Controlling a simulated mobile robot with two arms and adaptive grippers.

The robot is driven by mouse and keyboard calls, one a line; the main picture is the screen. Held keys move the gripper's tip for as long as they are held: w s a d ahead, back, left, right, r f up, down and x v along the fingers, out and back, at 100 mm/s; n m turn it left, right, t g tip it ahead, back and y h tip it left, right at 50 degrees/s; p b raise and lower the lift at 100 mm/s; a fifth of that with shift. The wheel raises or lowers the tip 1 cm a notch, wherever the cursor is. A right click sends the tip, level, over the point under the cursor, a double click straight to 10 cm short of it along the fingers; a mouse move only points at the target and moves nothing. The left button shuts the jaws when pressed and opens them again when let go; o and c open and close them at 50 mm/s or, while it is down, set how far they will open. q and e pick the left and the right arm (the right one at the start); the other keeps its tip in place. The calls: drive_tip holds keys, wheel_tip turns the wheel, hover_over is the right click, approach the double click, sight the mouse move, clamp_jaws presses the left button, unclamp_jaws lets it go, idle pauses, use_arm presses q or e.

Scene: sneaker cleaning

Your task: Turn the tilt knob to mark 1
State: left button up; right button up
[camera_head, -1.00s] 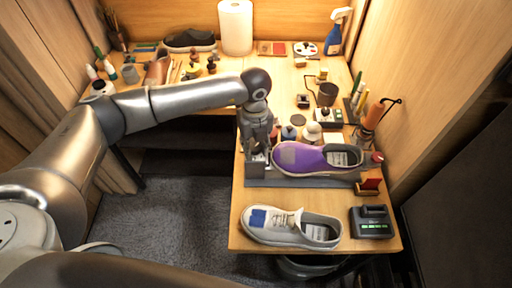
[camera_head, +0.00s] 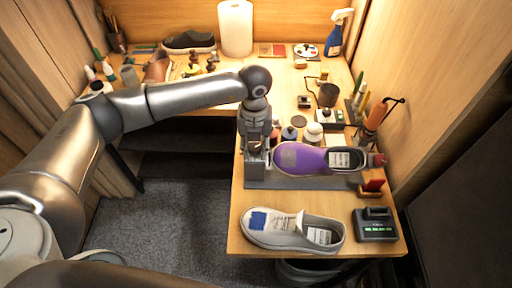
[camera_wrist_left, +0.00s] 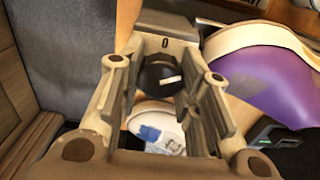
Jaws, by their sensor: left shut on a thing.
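The purple shoe (camera_head: 300,159) lies level in the holder (camera_head: 300,183) at the right-hand table. It also shows at the upper right of the left wrist view (camera_wrist_left: 270,65). My left gripper (camera_head: 256,150) is at the holder's left end, just beyond the shoe's toe. In the left wrist view, the round black tilt knob (camera_wrist_left: 158,72) with a white pointer line sits between my fingers. They are shut on its sides. The fingers partly hide the knob. I cannot read any scale marks around it. My right gripper is not in view.
A grey-white sneaker (camera_head: 290,231) with a blue patch lies on the front of the table. A black device with green lights (camera_head: 375,225) stands to its right. Bottles (camera_head: 313,133) and a cup (camera_head: 328,95) stand behind the holder.

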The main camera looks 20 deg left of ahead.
use_arm(q)
drive_tip(key=m+b, duration=0.1)
drive_tip(key=m, duration=0.1)
drive_tip(key=shift+f+m+b, duration=0.1)
drive_tip(key=shift+m+b, duration=0.2)
drive_tip(key=shift+b, duration=0.05)
drive_tip(key=shift+m+b, duration=0.3)
drive_tip(key=shift+m, duration=0.4)
